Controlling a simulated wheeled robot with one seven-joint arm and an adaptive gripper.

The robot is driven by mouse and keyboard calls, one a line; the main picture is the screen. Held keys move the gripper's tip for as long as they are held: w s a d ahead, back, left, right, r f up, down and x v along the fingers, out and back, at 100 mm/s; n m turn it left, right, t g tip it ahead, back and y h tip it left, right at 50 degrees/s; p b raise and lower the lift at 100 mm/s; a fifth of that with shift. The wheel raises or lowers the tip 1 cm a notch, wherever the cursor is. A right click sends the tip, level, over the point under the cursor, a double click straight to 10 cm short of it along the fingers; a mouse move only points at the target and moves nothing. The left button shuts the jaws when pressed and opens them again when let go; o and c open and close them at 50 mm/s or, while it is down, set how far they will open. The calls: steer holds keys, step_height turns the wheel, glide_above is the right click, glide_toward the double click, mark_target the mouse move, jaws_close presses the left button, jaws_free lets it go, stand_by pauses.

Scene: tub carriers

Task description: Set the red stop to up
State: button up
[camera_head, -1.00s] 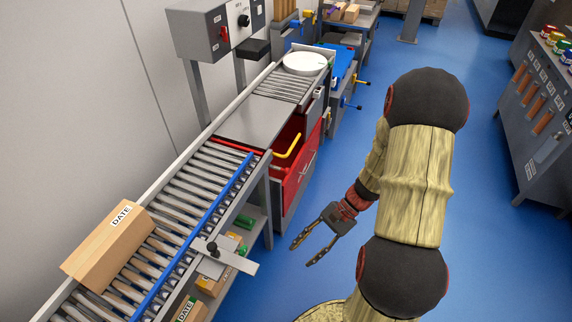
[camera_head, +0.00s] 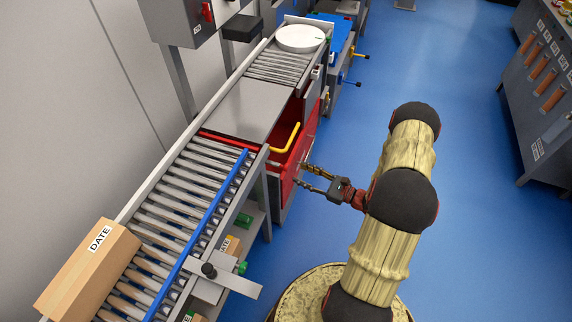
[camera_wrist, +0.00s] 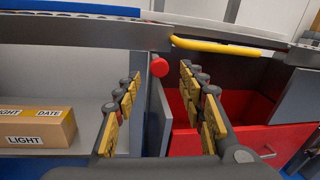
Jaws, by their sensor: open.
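A red bar (camera_head: 215,138) crosses the conveyor where the rollers meet the flat metal plate; I take it for the red stop. In the wrist view a round red knob (camera_wrist: 159,67) shows end-on, just below the conveyor edge. Whether it joins the red bar cannot be seen. My gripper (camera_head: 302,175) is open and empty beside the conveyor, pointing at it. In the wrist view the red knob lies between and beyond the fingertips, with no contact visible.
A yellow handle (camera_head: 288,139) stands above the open red drawer (camera_wrist: 190,130), right of the knob in the wrist view. A blue rail (camera_head: 212,220) runs along the rollers. A DATE carton (camera_head: 90,268) lies on them.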

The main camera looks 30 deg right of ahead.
mark_target(287, 167)
steer(key=b+x, duration=0.1)
steer(key=x, duration=0.6)
steer(key=shift+w+a+f+b, duration=0.15)
steer(key=shift+b, duration=0.25)
steer(key=shift+c, duration=0.4)
jaws_close()
